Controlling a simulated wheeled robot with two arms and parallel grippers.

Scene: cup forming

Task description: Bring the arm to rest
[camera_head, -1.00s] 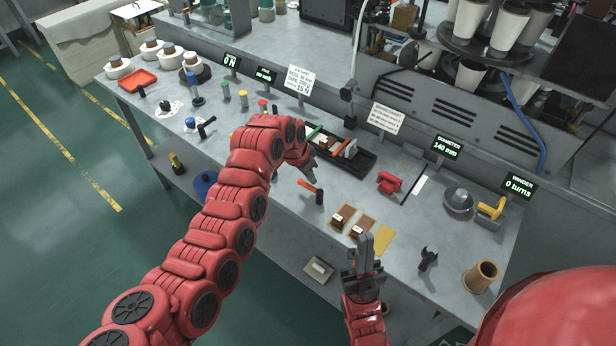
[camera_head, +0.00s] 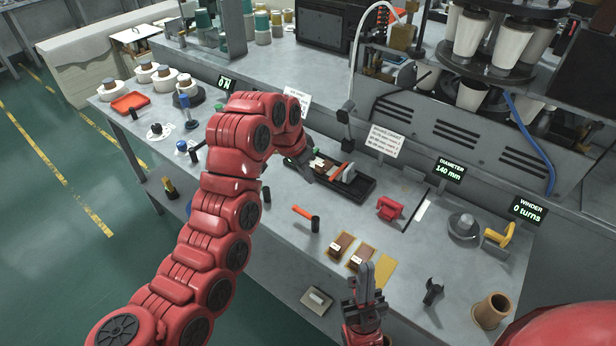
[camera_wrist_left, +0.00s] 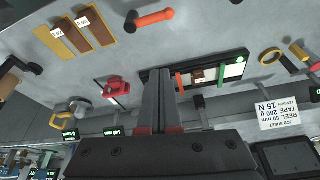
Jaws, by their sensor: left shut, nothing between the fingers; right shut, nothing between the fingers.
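My left arm is red and segmented and rises from the lower left in the head view. It bends over the bench, and its gripper (camera_head: 302,166) hangs beside a black tray (camera_head: 356,188). In the left wrist view the left gripper's fingers (camera_wrist_left: 160,112) lie together with nothing between them. My right gripper (camera_head: 366,276) is at the bench's front edge, by the brown blocks on yellow pads, its fingers together and empty. Part of the left gripper is hidden by its own arm in the head view.
White reels (camera_head: 114,88) stand at the left end. A placard (camera_head: 385,140) and machine stand behind.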

